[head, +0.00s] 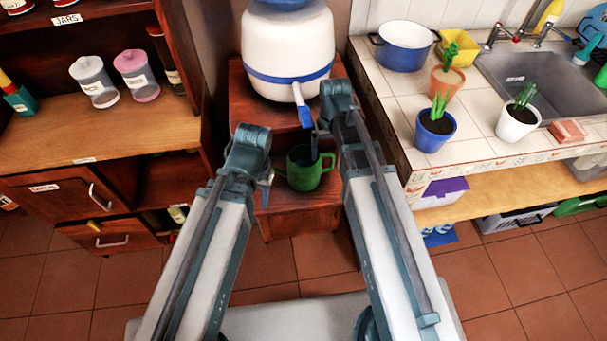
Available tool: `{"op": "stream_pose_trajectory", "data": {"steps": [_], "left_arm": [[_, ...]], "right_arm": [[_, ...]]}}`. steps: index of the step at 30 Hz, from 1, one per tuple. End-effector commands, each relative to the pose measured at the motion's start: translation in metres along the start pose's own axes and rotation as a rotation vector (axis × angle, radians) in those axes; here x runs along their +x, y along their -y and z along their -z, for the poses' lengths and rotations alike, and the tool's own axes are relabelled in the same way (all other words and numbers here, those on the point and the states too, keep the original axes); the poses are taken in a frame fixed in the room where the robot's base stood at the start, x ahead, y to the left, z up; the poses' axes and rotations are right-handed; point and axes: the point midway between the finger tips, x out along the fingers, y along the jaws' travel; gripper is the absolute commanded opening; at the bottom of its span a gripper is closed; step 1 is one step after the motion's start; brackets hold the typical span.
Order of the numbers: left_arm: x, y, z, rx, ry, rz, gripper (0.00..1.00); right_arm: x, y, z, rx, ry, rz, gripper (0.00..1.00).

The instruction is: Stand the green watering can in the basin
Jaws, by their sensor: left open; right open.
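The green watering can (304,174) stands upright on the low wooden step below the white water dispenser's tap. My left gripper (266,186) is open just left of the can, close to its side. My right gripper (315,148) is open at the can's upper right, with a dark finger in front of its rim. I cannot tell whether either touches it. Neither gripper holds anything visible. The basin (516,70) is the grey sink set in the tiled counter at the right; its visible floor looks empty.
The dispenser (287,48) stands above the can, its blue-handled tap (304,112) hanging close over it. On the counter, plants in blue (436,132), orange (447,82) and white (516,122) pots and a red block (569,131) stand near the basin. A cabinet (100,135) stands left.

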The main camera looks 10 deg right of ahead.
Motion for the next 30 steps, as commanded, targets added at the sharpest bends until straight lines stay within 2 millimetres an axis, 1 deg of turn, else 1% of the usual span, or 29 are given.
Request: {"op": "stream_pose_trajectory", "data": {"steps": [5, 8, 11, 18, 21, 29, 30], "left_arm": [[0.001, 0.000, 0.000, 0.000, 0.000, 0.000, 0.45], [0.007, -0.001, 0.000, 0.000, 0.000, 0.000, 0.45], [0.017, -0.002, 0.001, 0.000, 0.000, 0.000, 0.45], [0.048, -0.005, 0.003, 0.001, 0.000, 0.000, 0.45], [0.056, -0.005, 0.003, 0.001, 0.000, 0.000, 0.45], [0.054, -0.005, 0.003, 0.001, 0.000, 0.000, 0.45], [0.054, -0.005, 0.003, 0.001, 0.000, 0.000, 0.45]], "right_arm": [[0.001, 0.000, 0.000, 0.000, 0.000, 0.000, 0.90], [0.007, 0.000, 0.000, 0.000, 0.000, 0.000, 0.90], [0.017, 0.000, 0.000, 0.000, 0.000, 0.000, 0.90], [0.049, 0.000, 0.000, 0.000, 0.000, 0.000, 0.90], [0.056, 0.000, 0.000, 0.000, 0.000, 0.000, 0.90], [0.055, 0.000, 0.000, 0.000, 0.000, 0.000, 0.90], [0.055, 0.000, 0.000, 0.000, 0.000, 0.000, 0.86]]}}
